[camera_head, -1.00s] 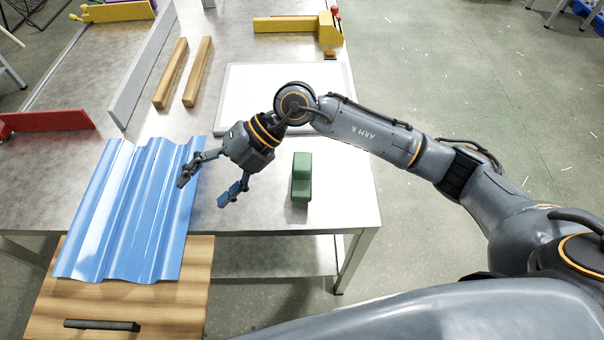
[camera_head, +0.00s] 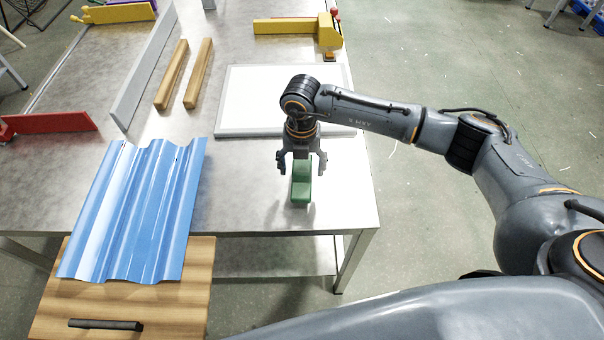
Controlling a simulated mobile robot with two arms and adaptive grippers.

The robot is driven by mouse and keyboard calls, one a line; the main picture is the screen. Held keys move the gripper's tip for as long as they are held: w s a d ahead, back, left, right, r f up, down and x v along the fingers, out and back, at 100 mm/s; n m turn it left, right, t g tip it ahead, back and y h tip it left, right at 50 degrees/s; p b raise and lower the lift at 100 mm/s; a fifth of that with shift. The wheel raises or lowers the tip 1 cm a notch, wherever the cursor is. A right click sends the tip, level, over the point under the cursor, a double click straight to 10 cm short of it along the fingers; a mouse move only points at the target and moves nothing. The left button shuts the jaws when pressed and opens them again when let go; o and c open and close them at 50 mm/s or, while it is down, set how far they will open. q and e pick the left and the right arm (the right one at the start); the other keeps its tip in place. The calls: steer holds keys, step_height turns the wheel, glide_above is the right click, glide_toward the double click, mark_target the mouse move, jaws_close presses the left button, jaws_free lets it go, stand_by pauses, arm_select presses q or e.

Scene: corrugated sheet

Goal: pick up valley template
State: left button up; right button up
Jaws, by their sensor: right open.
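The valley template is most likely the small green block (camera_head: 301,190) near the front right of the metal table. My right gripper (camera_head: 302,168) points down with its two fingers spread, one to each side of the block's upper part. It is open; whether the fingers touch the block cannot be told. The gripper's palm hides the block's far end. My left gripper is not in view.
A blue corrugated sheet (camera_head: 135,210) lies over the table and a wooden board (camera_head: 180,305) at the left. A white framed panel (camera_head: 240,105) lies behind the gripper. Two wooden bars (camera_head: 172,75) and a yellow clamp (camera_head: 290,25) are farther back.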

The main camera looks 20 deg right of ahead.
mark_target(302, 178)
step_height(302, 178, down, 5)
steer(key=shift+r+p, duration=0.1)
steer(key=shift+p, duration=0.8)
steer(key=shift+f, duration=0.35)
steer(key=c, duration=1.3)
steer(key=shift+c, duration=0.6)
steer(key=shift+r, duration=0.1)
